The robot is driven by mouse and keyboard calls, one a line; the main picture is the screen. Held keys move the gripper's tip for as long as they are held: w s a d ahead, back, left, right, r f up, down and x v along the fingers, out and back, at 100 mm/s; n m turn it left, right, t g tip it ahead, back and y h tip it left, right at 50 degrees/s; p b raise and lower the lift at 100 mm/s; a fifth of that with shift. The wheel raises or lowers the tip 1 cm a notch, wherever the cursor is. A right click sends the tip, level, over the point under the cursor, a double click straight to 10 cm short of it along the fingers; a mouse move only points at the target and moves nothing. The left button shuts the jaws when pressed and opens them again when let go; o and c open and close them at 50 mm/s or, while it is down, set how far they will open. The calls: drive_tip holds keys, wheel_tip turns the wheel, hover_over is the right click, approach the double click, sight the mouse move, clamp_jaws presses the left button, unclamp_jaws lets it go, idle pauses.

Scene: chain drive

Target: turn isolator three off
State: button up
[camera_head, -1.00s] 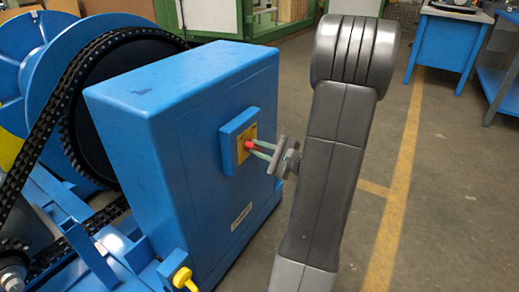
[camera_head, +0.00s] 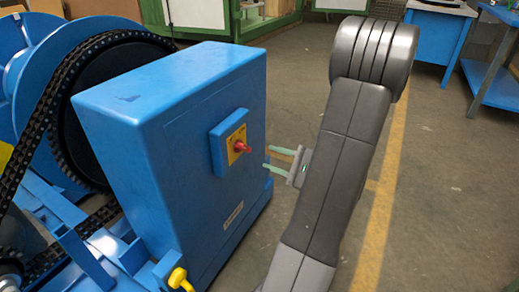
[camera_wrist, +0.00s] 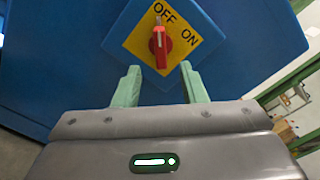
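The isolator's red knob (camera_head: 241,147) sits on a yellow plate (camera_head: 236,136) on the side of a blue housing (camera_head: 180,150). In the wrist view the plate reads OFF and ON, and the red knob (camera_wrist: 160,42) has its pale-tipped pointer up at OFF. No number three is legible. My gripper (camera_head: 267,158) is open and empty, a short way to the right of the knob and apart from it. In the wrist view its two green fingertips (camera_wrist: 160,82) are spread, below the knob and clear of it.
A chain (camera_head: 45,110) runs around a large wheel left of the housing. Blue workbenches (camera_head: 438,45) stand at the back right. The floor right of my arm is clear.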

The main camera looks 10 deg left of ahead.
sight(246, 149)
drive_tip(key=shift+p+v, duration=0.5)
drive_tip(key=shift+v, duration=2.15)
drive_tip(key=shift+a, duration=0.1)
drive_tip(key=b+x, duration=0.4)
drive_tip(key=x, duration=0.9)
drive_tip(key=shift+w+a, duration=0.15)
drive_tip(key=shift+a, duration=0.25)
drive_tip(key=shift+d, duration=0.1)
